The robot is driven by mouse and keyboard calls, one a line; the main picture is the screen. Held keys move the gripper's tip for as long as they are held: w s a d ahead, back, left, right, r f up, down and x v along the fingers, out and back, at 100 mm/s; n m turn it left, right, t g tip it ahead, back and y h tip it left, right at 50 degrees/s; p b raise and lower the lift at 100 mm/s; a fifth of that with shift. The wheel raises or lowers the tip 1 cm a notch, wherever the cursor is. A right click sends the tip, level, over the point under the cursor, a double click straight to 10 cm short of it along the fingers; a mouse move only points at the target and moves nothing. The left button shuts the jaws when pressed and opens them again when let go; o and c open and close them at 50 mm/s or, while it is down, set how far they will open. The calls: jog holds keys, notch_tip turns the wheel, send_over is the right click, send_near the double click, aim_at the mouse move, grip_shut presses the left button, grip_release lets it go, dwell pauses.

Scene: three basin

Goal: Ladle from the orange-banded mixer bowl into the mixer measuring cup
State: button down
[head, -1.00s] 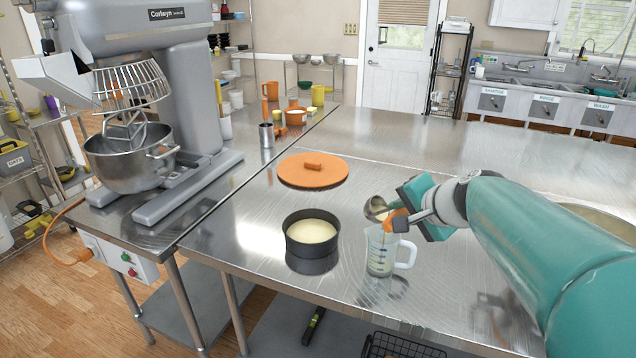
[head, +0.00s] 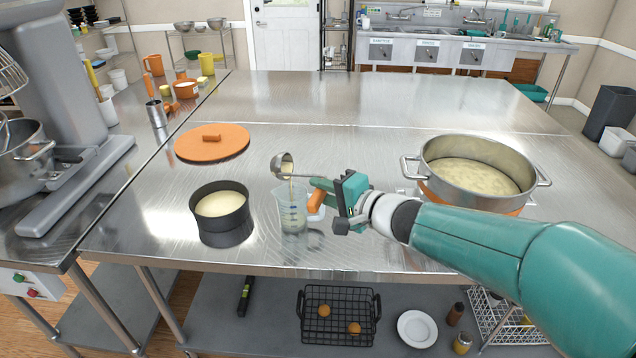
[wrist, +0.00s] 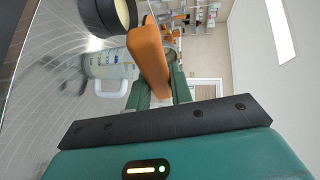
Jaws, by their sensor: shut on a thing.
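The metal pot with an orange band (head: 429,193) stands at the right of the table, holding a pale yellowish mix. The clear measuring cup (head: 291,218) stands upright left of my gripper, with some pale content low inside; it also shows in the wrist view (wrist: 108,72). My gripper (head: 335,196) is shut on the orange handle (head: 317,196) of the ladle. The ladle's metal bowl (head: 283,162) is tilted just above the cup's rim, and a pale streak runs down from it into the cup. The orange handle also fills the middle of the wrist view (wrist: 149,55).
A dark round pan (head: 220,217) with pale content stands close left of the cup. An orange lid (head: 212,141) lies behind it. A stand mixer (head: 60,90) is at far left. The back of the table is clear. A wire basket (head: 338,316) sits on the shelf below.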

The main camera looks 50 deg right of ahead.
jog(key=shift+s+d+f+m+t, duration=0.1)
jog(key=shift+s+f+m+t, duration=0.15)
jog(key=shift+f+t, duration=0.4)
jog(key=shift+s+d+f+m+t, duration=0.1)
jog(key=shift+s+f+m+t, duration=0.1)
jog(key=shift+f+t, duration=0.45)
jog(key=shift+w+a+r+n+g, duration=0.15)
jog(key=shift+r+n+g, duration=0.1)
jog(key=shift+r+g, duration=0.4)
jog(key=shift+w+d+r+n+g, duration=0.1)
jog(key=shift+w+r+n+g, duration=0.1)
jog(key=shift+r+g, duration=0.45)
jog(key=w+a+r+n+g+h, duration=0.2)
jog(key=w+a+r+g, duration=0.1)
jog(key=w+g, duration=0.4)
jog(key=w+a+r+n+g+h, duration=0.2)
jog(key=w+a+r+g, duration=0.15)
jog(key=w+g, duration=0.35)
jog(key=r, duration=0.5)
jog(key=shift+s+d+r, duration=0.15)
jog(key=shift+d+r, duration=0.1)
jog(key=shift+d, duration=0.1)
